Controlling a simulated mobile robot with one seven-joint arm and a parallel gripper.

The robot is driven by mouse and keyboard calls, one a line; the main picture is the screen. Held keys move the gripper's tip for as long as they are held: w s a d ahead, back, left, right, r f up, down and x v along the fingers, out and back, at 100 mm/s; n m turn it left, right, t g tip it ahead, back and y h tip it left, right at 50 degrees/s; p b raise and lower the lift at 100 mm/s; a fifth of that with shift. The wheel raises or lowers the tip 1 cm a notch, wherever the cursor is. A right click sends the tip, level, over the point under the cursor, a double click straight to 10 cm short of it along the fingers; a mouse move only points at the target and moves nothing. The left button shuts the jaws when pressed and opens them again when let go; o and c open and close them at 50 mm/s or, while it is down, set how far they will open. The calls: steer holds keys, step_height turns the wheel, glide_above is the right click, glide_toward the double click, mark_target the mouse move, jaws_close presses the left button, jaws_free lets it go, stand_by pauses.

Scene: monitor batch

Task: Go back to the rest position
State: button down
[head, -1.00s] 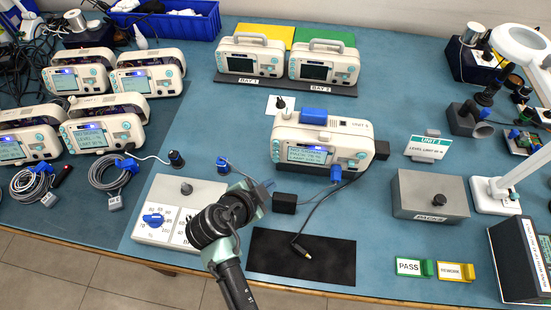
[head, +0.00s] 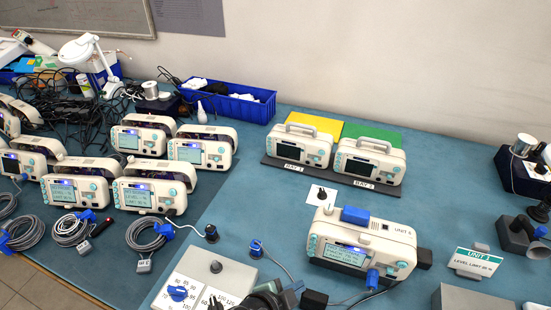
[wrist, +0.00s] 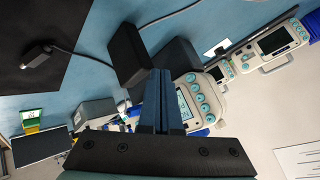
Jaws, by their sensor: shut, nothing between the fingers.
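My gripper (head: 292,289) shows only in part at the bottom edge of the head view, beside the grey dial box (head: 205,280) and left of a small black block (head: 314,299). In the wrist view the two fingers of my gripper (wrist: 162,78) are pressed together, with nothing between them. The white monitor unit (head: 362,236) with a blue block on top stands on the bench to the right of my gripper. Most of my arm is cut off below the head view.
Two monitors (head: 303,146) stand on the bay plate at the back. Several more monitors (head: 150,190) with coiled cables crowd the left. A blue bin (head: 240,108) stands behind. A limit sign (head: 474,262) stands at right. A black mat (wrist: 40,45) shows in the wrist view.

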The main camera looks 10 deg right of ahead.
steer(key=w+a+r+n+t+y, duration=0.1)
steer(key=w+a+r+n+t, duration=0.15)
steer(key=w+r, duration=0.45)
steer(key=w+a+r+n+t+y, duration=0.1)
steer(key=w+a+r+n+t, duration=0.2)
steer(key=r, duration=0.8)
step_height(320, 180, up, 19)
steer(key=w+a+n+t+y, duration=0.2)
steer(key=a+n+t, duration=0.1)
steer(key=t, duration=0.3)
steer(key=s+a+r+n+t+y, duration=0.1)
steer(key=s+r+n+t, duration=0.2)
steer(key=r, duration=0.6)
steer(key=s+a+r+n+t+y, duration=0.1)
steer(key=s+r+n+t, duration=0.2)
steer(key=s+r, duration=0.4)
steer(key=s+a+r+n+t+y+p, duration=0.1)
steer(key=s+r+n+t, duration=0.3)
steer(key=r, duration=0.9)
steer(key=shift+s+a+y, duration=0.4)
steer(key=shift+s+a, duration=0.1)
steer(key=shift+s, duration=0.45)
